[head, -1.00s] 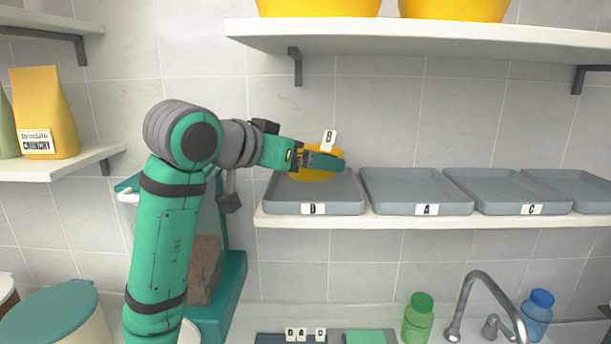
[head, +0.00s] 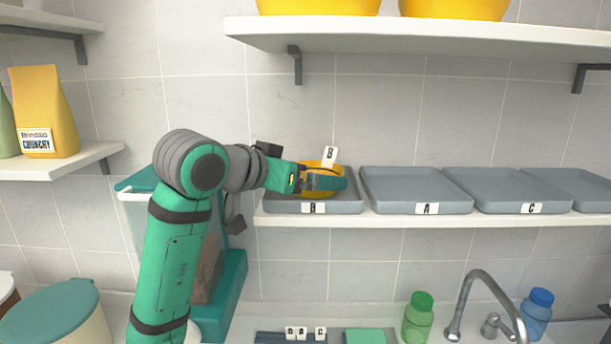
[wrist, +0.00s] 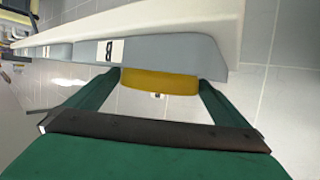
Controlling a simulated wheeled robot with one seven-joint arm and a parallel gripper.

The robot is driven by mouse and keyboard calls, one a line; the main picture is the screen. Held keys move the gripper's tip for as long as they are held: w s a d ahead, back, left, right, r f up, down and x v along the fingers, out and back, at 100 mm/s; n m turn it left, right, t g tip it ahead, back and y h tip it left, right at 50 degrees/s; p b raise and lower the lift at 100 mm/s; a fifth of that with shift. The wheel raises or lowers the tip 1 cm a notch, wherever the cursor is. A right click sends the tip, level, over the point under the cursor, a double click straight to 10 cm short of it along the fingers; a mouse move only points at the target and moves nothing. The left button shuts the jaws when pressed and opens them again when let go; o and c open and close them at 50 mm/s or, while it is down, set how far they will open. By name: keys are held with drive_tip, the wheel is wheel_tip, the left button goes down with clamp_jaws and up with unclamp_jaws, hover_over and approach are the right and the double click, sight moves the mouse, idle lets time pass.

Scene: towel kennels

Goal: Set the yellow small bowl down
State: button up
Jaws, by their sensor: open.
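The yellow small bowl (head: 322,194) is in the left grey tray (head: 352,204), whose front label appears to read B. A white tag marked B (head: 330,154) stands up at the bowl's rim. My gripper (head: 333,182) is at the bowl, over the tray, and partly hides it. In the wrist view the bowl (wrist: 160,80) shows between my two spread fingers, beside the labelled tray wall (wrist: 160,50). The bowl's underside is hidden, so its contact with the tray floor cannot be seen.
Trays A (head: 416,190) and C (head: 520,190) stand to the right on the same white shelf (head: 400,220). An upper shelf (head: 430,38) with yellow bowls hangs above. A faucet (head: 470,290) and bottles (head: 418,318) are below. Left is a yellow bag (head: 48,105).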

drive_tip(key=v, duration=1.2)
